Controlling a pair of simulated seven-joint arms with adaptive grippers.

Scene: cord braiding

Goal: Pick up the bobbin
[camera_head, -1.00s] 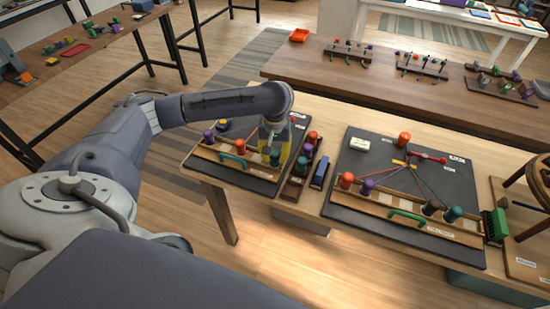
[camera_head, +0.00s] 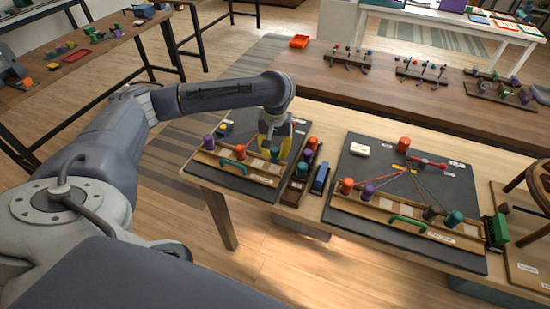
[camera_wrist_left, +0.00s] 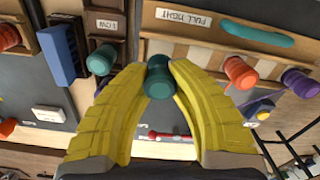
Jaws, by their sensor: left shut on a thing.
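My left gripper (camera_head: 275,146) has yellow fingers and is over the right end of the wooden slotted rail (camera_head: 240,171) on the left board. In the left wrist view, the fingers (camera_wrist_left: 158,72) are shut on a teal bobbin (camera_wrist_left: 159,82), one on each side of it. The bobbin also shows low between the fingers in the head view (camera_head: 275,155). How far it is above the rail is hard to tell. An orange bobbin (camera_wrist_left: 240,72) and a purple bobbin (camera_wrist_left: 299,82) stand on the same rail. My right gripper is not in view.
A narrow rack beside the board holds orange, purple and teal bobbins (camera_wrist_left: 101,60); a blue brush (camera_head: 320,178) lies next to it. A second dark board (camera_head: 400,160) with cords and bobbins is to the right. A brown table (camera_head: 330,80) stands behind.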

